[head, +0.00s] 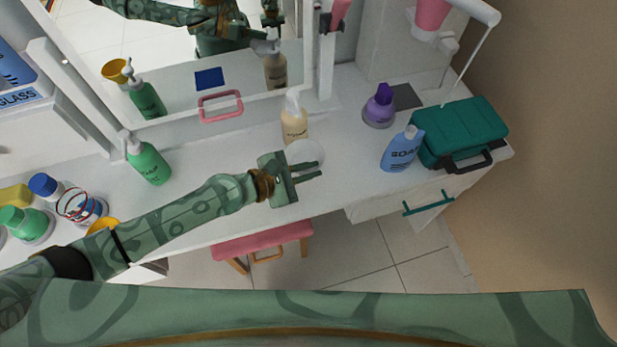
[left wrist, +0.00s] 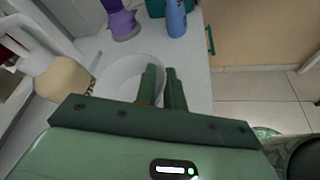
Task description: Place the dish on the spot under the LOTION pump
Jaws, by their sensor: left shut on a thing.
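A round white dish (head: 308,151) is at my left gripper (head: 318,170), over the white counter. My left gripper is shut on the dish at its near rim. In the left wrist view, the fingers (left wrist: 161,72) overlap the right side of the dish (left wrist: 122,75). A cream bottle with a white pump (head: 294,122) stands just behind the dish, and it also shows in the left wrist view (left wrist: 62,78). I cannot read its label. A green pump bottle (head: 149,162) stands further left. No marked spot shows clearly under either pump. My right gripper is not in view.
A purple bottle (head: 380,104), a blue SOAP bottle (head: 402,150) and a teal case (head: 462,132) stand to the right. Several containers crowd the far left. A mirror (head: 170,70) rises behind the counter. A pink stool (head: 263,241) is below the front edge.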

